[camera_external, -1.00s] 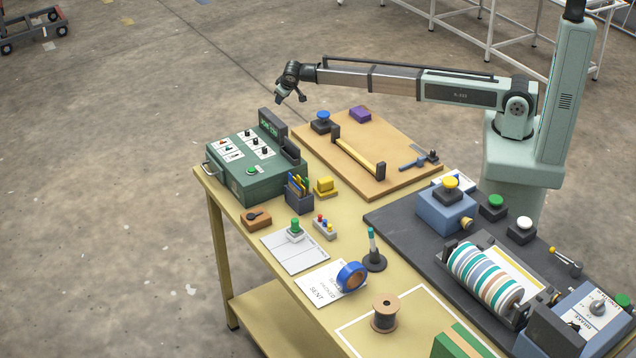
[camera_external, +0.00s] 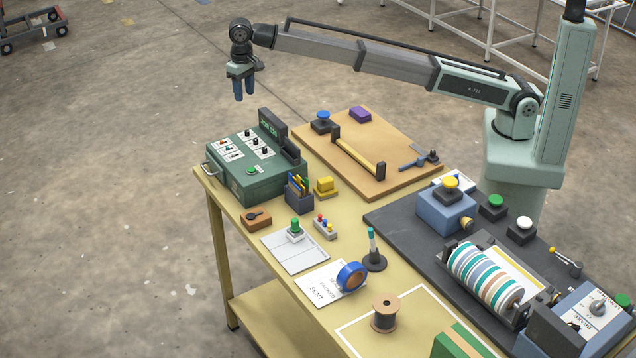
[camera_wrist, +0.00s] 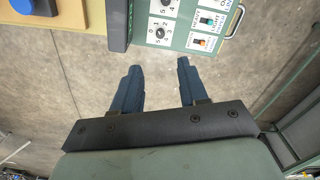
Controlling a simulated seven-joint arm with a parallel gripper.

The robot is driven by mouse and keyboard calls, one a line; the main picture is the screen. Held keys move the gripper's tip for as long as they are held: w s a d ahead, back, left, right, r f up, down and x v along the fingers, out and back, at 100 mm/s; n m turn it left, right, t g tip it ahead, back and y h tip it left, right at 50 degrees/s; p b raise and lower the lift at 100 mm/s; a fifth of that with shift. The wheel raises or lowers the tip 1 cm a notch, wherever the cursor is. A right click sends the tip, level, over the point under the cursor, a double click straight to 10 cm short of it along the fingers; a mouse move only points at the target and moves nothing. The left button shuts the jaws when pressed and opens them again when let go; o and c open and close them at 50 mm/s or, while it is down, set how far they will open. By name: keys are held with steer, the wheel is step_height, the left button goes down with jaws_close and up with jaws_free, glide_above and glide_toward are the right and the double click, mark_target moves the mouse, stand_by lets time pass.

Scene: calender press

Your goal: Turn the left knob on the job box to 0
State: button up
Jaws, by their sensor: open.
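The job box (camera_external: 262,185) is a green box at the table's far left end, with a sloping top panel, a handle and a green button (camera_external: 252,171). Small black knobs on white dial plates form a row on it; the leftmost in the outside view is a knob (camera_external: 247,133). In the wrist view a numbered dial knob (camera_wrist: 160,33) shows near the panel edge, with another partly cut off above it. Knob settings are too small to read surely. My gripper (camera_external: 244,91) hangs above and behind the box, open, empty and touching nothing; its blue fingers (camera_wrist: 158,66) are apart.
A dark upright display (camera_external: 271,127) stands at the box's back edge. Lever switches (camera_wrist: 203,30) sit beside the knobs. A pen holder (camera_external: 299,194) and a yellow block (camera_external: 325,186) stand right of the box. The air above the box is free.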

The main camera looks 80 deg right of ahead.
mark_target(247, 131)
step_height(247, 131, down, 14)
steer(key=shift+r, duration=0.2)
stand_by(0.4)
jaws_close()
stand_by(0.4)
